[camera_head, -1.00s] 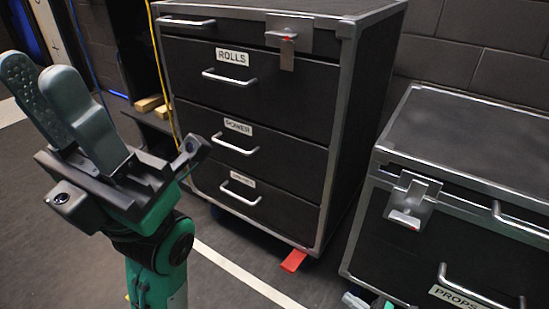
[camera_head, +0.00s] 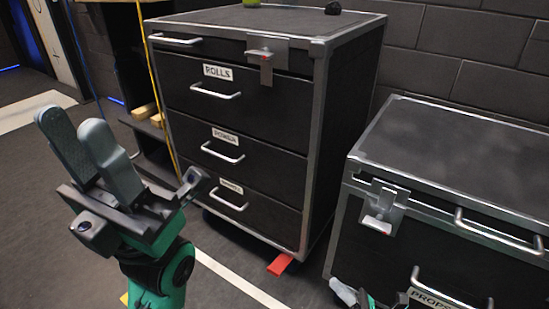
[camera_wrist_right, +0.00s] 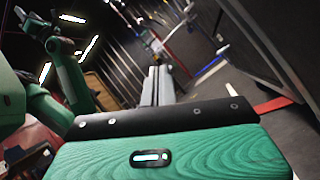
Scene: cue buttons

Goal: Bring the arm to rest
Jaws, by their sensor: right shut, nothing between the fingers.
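My left gripper (camera_head: 78,128) is raised in front of the drawer cabinet at the left of the head view. Its two grey fingers stand apart with nothing between them, and one ridged inner pad shows. My right gripper (camera_head: 344,291) is low at the bottom edge of the head view, in front of the props case, and mostly cut off. In the right wrist view my right gripper's fingers (camera_wrist_right: 158,84) are together and empty. That view also shows part of my green arm at the left.
A black drawer cabinet (camera_head: 345,130) with labelled drawers stands at the centre, a red tab (camera_head: 281,264) at its foot. A small green object (camera_head: 252,3) and a dark lump (camera_head: 333,8) are on top. A black props case (camera_head: 460,135) stands at right. Open floor lies at left.

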